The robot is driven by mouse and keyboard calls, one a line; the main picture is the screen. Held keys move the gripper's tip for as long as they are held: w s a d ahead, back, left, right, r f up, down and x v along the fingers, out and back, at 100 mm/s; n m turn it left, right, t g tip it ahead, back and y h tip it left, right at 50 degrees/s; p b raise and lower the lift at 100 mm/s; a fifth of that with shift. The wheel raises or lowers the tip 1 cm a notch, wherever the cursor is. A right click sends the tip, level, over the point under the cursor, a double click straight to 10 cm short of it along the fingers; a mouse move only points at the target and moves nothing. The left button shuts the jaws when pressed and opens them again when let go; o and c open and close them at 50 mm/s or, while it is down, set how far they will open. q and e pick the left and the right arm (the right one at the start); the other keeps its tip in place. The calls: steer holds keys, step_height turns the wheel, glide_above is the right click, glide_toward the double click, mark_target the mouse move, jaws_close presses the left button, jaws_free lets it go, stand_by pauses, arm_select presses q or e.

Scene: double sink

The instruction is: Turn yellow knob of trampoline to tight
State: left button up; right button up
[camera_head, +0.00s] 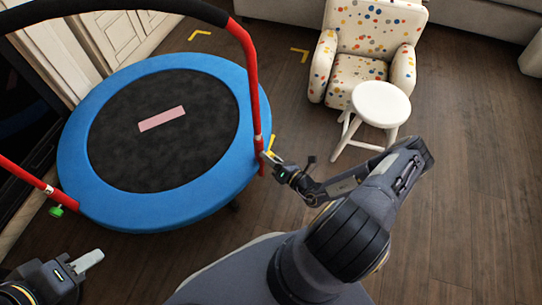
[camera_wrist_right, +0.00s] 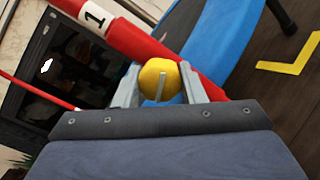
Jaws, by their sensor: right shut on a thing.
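The blue-rimmed trampoline (camera_head: 205,195) stands on the floor at the left of the head view, with a red handle frame. The yellow knob (camera_head: 272,141) is on the right red post (camera_head: 251,85). In the right wrist view the yellow knob (camera_wrist_right: 150,84) lies between the two grey fingers, in front of the red post (camera_wrist_right: 130,40) marked "1". My right gripper (camera_head: 269,157) is shut on it; the fingers cover its sides. My left gripper (camera_head: 87,261) is at the lower left of the head view, away from the posts; its finger gap cannot be made out.
A green knob (camera_head: 56,211) is on the left red post. A white stool (camera_head: 380,103) and a spotted armchair (camera_head: 359,68) stand at the upper right. Bare wooden floor (camera_head: 470,170) lies to the right. A dark cabinet front and white doors line the left.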

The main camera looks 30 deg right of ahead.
steer(key=m, duration=0.5)
steer(key=shift+r, duration=0.1)
stand_by(0.7)
steer(key=o, duration=1)
steer(key=shift+s, duration=0.1)
steer(key=p+v, duration=0.1)
steer(key=v, duration=0.6)
steer(key=shift+s+p, duration=0.35)
steer(key=shift+p, duration=0.05)
steer(key=shift+d+r, duration=0.1)
